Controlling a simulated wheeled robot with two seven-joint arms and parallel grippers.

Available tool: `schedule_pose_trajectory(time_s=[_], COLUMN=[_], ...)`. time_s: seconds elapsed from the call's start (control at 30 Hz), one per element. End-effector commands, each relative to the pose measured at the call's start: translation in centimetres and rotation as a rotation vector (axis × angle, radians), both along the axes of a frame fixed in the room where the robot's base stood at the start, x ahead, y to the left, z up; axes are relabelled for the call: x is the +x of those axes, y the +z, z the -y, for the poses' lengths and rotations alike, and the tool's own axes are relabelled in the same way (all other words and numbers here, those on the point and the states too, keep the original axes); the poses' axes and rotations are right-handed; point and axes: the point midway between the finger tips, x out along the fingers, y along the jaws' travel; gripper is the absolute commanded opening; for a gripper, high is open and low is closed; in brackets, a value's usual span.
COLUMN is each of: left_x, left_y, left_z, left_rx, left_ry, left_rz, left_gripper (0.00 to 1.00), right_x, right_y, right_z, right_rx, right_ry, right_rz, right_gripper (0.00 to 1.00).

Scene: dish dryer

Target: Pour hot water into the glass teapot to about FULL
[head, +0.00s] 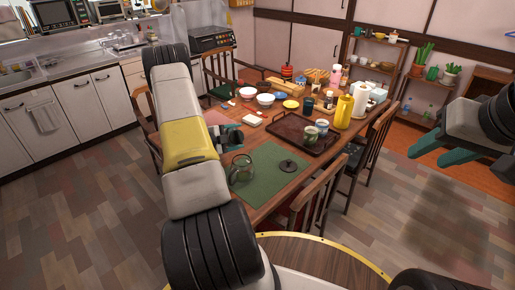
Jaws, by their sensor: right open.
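The glass teapot (241,173) stands on a green mat (268,189) near the table's front edge, clear and seemingly empty. A dark round lid (288,166) lies on the mat to its right. A tall yellow pot with a dark top (343,113), possibly the hot water pot, stands upright at the table's right side. My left gripper (230,136) shows partly beyond my forearm, left of the teapot and apart from it; its fingers are mostly hidden. My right gripper (428,150) is open and empty, off the table's right side in the air.
A brown tray (290,141) holds two cups (316,132). Bowls (265,99), a paper towel roll (360,97) and several bottles crowd the table's far half. Chairs (308,205) stand around the table. A shelf with plants (417,70) is at the back right.

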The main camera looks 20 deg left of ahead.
Motion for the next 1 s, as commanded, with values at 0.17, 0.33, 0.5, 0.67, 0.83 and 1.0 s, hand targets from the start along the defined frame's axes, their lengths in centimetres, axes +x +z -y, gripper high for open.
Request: schedule_pose_trajectory(time_s=[0.17, 0.33, 0.5, 0.67, 0.83, 1.0], left_x=[0.13, 0.14, 0.13, 0.13, 0.14, 0.14], left_y=[0.29, 0.34, 0.4, 0.45, 0.4, 0.34], left_z=[-0.03, -0.04, -0.03, -0.05, -0.06, -0.04], left_rx=[0.016, 0.031, 0.047, 0.062, 0.075, 0.091], left_ry=[0.0, 0.0, 0.0, -0.001, 0.0, -0.001], left_rz=[0.016, 0.027, 0.038, 0.048, 0.059, 0.069], left_gripper=[0.0, 0.0, 0.0, 0.0, 0.0, 0.0], right_x=[0.0, 0.0, 0.0, 0.0, 0.0, 0.0], right_y=[0.0, 0.0, 0.0, 0.0, 0.0, 0.0], right_z=[0.0, 0.0, 0.0, 0.0, 0.0, 0.0], right_rx=[0.0, 0.0, 0.0, 0.0, 0.0, 0.0], right_ry=[0.0, 0.0, 0.0, 0.0, 0.0, 0.0], right_rz=[0.0, 0.0, 0.0, 0.0, 0.0, 0.0], right_gripper=[0.42, 0.42, 0.42, 0.42, 0.42, 0.42])
